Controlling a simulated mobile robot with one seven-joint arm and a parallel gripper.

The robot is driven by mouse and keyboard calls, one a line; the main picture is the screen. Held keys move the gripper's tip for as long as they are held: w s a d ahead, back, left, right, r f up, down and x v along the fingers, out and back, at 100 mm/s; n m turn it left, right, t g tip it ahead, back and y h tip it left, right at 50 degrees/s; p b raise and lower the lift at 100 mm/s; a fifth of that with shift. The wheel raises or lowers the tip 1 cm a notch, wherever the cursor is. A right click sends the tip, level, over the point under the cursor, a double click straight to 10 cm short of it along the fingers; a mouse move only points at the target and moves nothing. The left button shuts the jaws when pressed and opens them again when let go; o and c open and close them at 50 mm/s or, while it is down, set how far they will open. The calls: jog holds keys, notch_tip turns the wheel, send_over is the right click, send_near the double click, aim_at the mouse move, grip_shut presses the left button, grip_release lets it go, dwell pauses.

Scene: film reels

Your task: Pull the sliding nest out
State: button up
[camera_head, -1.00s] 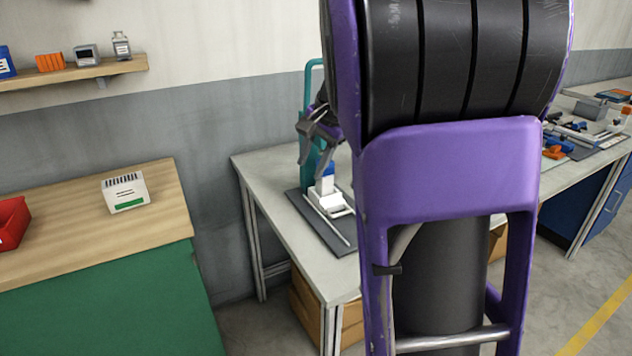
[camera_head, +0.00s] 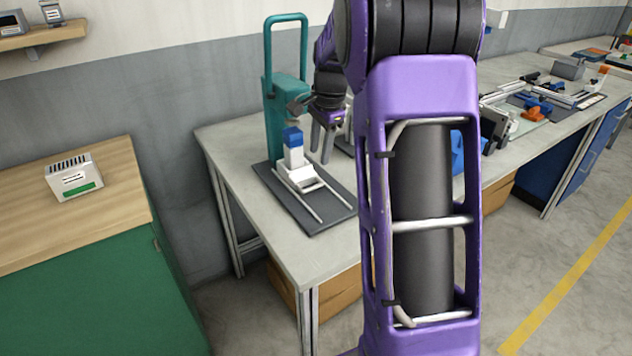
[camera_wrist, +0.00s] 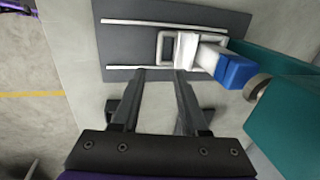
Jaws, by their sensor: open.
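The white sliding nest (camera_head: 297,176) sits on two pale rails on a dark base plate (camera_head: 330,218), with a loop handle at its front. A white piece with a blue top (camera_head: 292,136) stands upright at the nest, beside the teal press (camera_head: 287,95). My gripper (camera_head: 322,152) is open and empty, behind and to the right of the nest. In the wrist view, my gripper's fingertips (camera_wrist: 158,73) lie near one rail, to the side of the nest's handle (camera_wrist: 163,46), not around it. The blue top (camera_wrist: 236,72) and teal press (camera_wrist: 285,105) show at right.
The press column and its tall teal handle stand close to my gripper. The grey bench (camera_head: 275,245) is clear in front of the plate. A wooden-topped green cabinet (camera_head: 75,235) with a white box (camera_head: 74,178) stands left, across a gap.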

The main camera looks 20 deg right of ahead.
aim_at(315, 193)
jog(key=f, duration=0.3)
jog(key=w+f+b, duration=0.1)
jog(key=f, duration=0.2)
jog(key=w+f, duration=0.1)
jog(key=f, duration=0.3)
jog(key=shift+a+f, duration=0.1)
jog(key=shift+a, duration=0.1)
grip_shut()
dwell(1.0)
